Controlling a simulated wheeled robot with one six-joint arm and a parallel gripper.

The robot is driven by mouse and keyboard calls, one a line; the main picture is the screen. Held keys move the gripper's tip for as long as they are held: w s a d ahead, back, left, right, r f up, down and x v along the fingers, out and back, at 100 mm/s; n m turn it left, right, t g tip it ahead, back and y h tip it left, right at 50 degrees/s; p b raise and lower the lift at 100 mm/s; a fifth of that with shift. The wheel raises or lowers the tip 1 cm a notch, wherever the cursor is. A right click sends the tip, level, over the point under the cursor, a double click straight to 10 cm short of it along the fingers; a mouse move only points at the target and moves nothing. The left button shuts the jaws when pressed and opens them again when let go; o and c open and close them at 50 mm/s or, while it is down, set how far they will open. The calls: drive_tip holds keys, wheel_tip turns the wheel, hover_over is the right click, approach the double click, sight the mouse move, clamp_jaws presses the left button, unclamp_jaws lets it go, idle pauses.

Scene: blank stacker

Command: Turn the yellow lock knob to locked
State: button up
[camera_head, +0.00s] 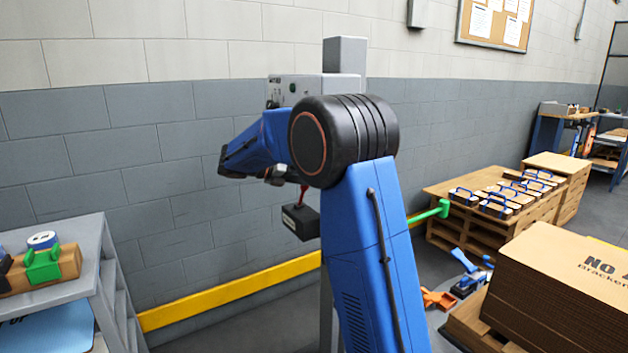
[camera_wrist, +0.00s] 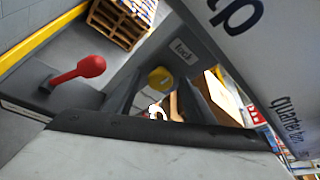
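The yellow lock knob (camera_wrist: 160,78) shows in the wrist view, beside a small plate marked "lock" (camera_wrist: 184,52). My gripper (camera_wrist: 158,90) is open, its two dark fingers apart and pointing toward the knob. The knob appears between the fingertips; I cannot tell whether they touch it. The way the knob is turned is not clear. In the camera_head view my own arm hides the knob, and the gripper fingers are not distinguishable there.
A red ball-ended lever (camera_wrist: 88,68) stands left of the knob. A pale panel lettered "quarter turn" (camera_wrist: 285,85) is close on the right. A grey control box (camera_head: 293,87) stands behind my arm. A grey shelf (camera_head: 95,250) is at left, a cardboard stack (camera_head: 560,285) at right.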

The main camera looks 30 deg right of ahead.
drive_tip(key=v, duration=1.7)
drive_tip(key=shift+a+r, duration=0.15)
drive_tip(key=shift+r, duration=0.05)
drive_tip(key=s+d+f+m+t+y, duration=0.1)
drive_tip(key=s+d+f+m+y, duration=0.15)
drive_tip(key=s, duration=0.55)
drive_tip(key=s+d+f+m+t+y, duration=0.1)
drive_tip(key=s+f+m+y, duration=0.1)
drive_tip(key=s+m, duration=0.35)
drive_tip(key=s+d+f+m+t+y, duration=0.1)
drive_tip(key=s+f+y, duration=0.15)
drive_tip(key=s, duration=0.75)
drive_tip(key=s+a+f+m+t+y, duration=0.2)
drive_tip(key=s+f+m, duration=0.4)
drive_tip(key=s, duration=0.4)
drive_tip(key=s+a+f+m+t+y, duration=0.2)
drive_tip(key=s+a+f+m+y, duration=0.3)
drive_tip(key=s, duration=0.5)
drive_tip(key=f+m, duration=0.2)
drive_tip(key=m, duration=0.1)
drive_tip(key=shift+t, duration=0.3)
drive_tip(key=shift+a, duration=0.1)
